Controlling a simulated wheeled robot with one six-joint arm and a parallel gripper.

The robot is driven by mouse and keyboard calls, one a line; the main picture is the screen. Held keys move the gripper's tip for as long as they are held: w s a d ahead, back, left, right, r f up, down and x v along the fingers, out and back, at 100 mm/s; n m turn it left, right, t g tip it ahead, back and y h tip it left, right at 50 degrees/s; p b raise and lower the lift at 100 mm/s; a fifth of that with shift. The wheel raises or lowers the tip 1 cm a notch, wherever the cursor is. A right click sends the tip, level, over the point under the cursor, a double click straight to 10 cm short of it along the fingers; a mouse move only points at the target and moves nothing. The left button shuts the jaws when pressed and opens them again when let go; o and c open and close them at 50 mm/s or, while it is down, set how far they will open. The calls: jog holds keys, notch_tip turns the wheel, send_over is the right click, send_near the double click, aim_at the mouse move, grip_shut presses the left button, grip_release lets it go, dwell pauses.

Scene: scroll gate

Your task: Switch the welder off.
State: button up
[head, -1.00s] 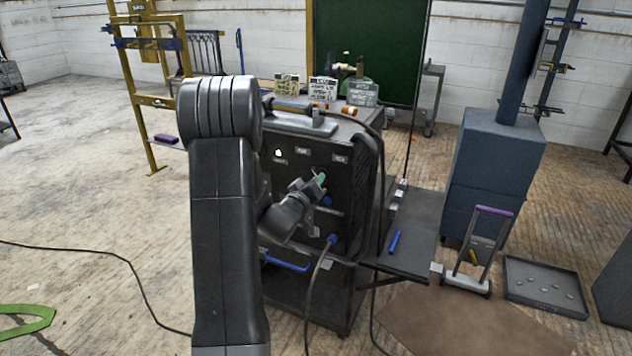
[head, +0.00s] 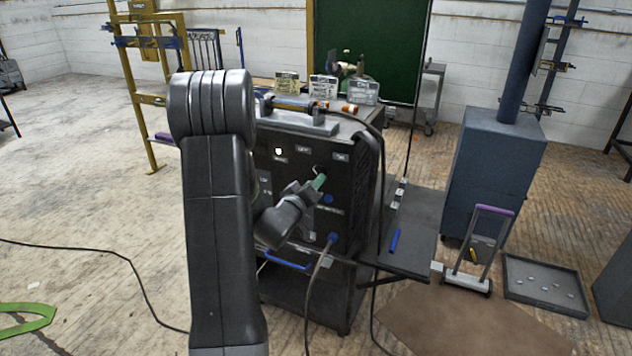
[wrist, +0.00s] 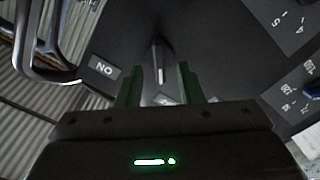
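The welder (head: 345,215) is a dark cabinet with a front panel. The panel has small labels, a pale lamp (head: 278,152) at upper left and a rotary switch (head: 320,168) near the top. My gripper (head: 319,182) is at the panel, just below the switch in the head view. In the wrist view the switch's pale-edged handle (wrist: 159,75) lies between and just beyond the green fingertips of my gripper (wrist: 158,80). The fingers are apart, with a gap on both sides of the handle. An ON label (wrist: 104,68), upside down, is to the left.
A cable plugs into the panel at a blue connector (head: 332,238) below my gripper. Handles and small signs (head: 323,88) are on the welder's top. A dark side shelf (head: 415,230) with a blue marker juts out at right. The floor on the left is mostly clear.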

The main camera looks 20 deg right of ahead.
jog(key=v, duration=1.1)
jog(key=shift+s+a, duration=0.1)
jog(key=x, duration=1.3)
jog(key=shift+w+d, duration=0.25)
jog(key=shift+d, duration=0.1)
jog(key=shift+a, duration=0.1)
